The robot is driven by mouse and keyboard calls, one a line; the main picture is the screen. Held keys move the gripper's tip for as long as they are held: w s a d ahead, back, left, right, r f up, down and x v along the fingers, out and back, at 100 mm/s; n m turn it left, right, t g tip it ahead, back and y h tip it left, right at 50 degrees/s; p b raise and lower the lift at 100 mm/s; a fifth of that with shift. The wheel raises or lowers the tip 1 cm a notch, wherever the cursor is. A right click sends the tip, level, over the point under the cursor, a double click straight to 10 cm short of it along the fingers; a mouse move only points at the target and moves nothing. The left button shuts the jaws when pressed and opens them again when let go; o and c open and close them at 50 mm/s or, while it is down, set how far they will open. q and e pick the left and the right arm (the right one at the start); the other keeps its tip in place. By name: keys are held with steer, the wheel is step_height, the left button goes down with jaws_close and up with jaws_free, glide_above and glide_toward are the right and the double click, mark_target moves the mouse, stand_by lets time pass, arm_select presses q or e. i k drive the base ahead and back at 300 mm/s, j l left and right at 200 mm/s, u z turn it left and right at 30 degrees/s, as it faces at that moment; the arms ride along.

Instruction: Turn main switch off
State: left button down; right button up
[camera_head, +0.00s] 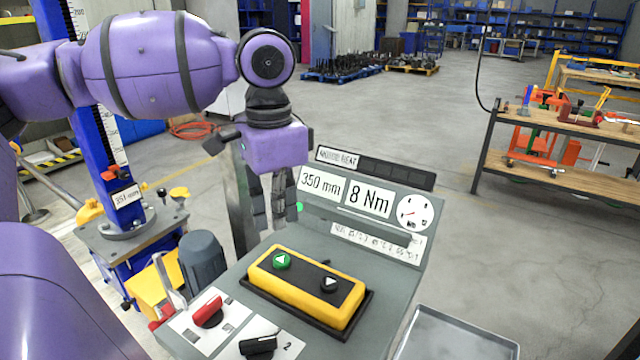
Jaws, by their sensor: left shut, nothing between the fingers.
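A red rotary knob (207,312), which looks like the main switch, sits on a pale plate at the front left of a grey control console (375,290). A black knob (258,346) sits next to it, by a label "2". My left gripper (271,222) is shut and empty, fingers pointing down. In the picture it lies beyond the yellow button box, by the left edge of the upright display panel, well apart from the red knob. Its fingers hide part of the panel edge. My right gripper is out of view.
A yellow button box (305,288) with green and black buttons stands on the console. The display panel (365,205) reads "350 mm" and "8 Nm", with a gauge. A blue screw jack column (112,165) stands left. A metal tray (455,335) lies front right.

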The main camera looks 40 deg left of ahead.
mark_target(210, 315)
steer(key=k, duration=1)
